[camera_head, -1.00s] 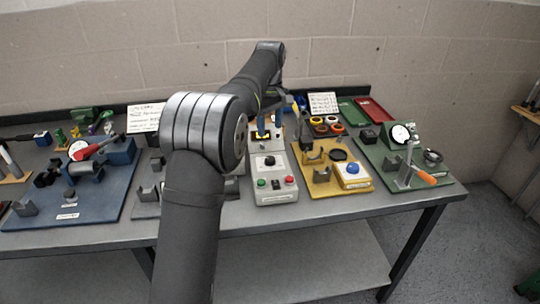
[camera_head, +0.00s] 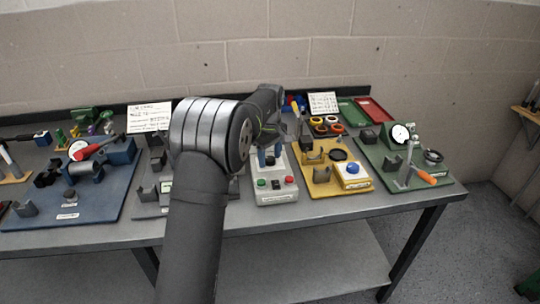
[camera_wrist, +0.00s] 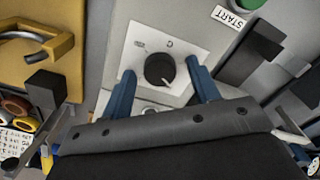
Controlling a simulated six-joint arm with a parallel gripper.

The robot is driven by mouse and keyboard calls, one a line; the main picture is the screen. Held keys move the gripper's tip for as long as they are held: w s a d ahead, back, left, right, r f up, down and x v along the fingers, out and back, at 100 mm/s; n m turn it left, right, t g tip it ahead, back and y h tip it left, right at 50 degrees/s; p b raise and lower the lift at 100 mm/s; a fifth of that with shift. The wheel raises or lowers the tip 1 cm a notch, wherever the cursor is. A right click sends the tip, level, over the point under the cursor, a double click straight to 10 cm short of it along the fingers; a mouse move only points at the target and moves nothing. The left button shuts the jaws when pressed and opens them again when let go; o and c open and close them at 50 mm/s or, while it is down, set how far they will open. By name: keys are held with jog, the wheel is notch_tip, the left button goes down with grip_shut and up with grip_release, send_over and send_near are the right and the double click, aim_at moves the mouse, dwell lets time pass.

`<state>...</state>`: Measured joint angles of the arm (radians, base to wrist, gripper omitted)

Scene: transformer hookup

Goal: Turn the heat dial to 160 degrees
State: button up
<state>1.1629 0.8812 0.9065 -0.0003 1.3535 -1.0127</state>
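The heat dial (camera_wrist: 160,69) is a round black knob on a white square plate (camera_wrist: 140,48) with small markings, too blurred to read. A light line on the knob points to the lower right in the wrist view. The dial sits on the pale grey control box (camera_head: 275,196). My gripper (camera_wrist: 164,78) is open, with one blue finger on each side of the dial and visible gaps to it. In the head view my gripper (camera_head: 270,155) is over the box and largely hides the dial.
The box has a green button (camera_head: 262,183) and a red button (camera_head: 290,180) at its front. A yellow fixture board (camera_head: 325,188) lies close on the right, and a blue board (camera_head: 110,200) lies farther left. The table's front strip is clear.

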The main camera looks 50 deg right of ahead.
jog(key=c, duration=0.9)
jog(key=shift+c, duration=0.2)
jog(key=shift+m, duration=0.3)
jog(key=m, duration=1)
jog(key=shift+r+m, duration=0.1)
jog(key=shift+m, duration=0.2)
jog(key=o, duration=1)
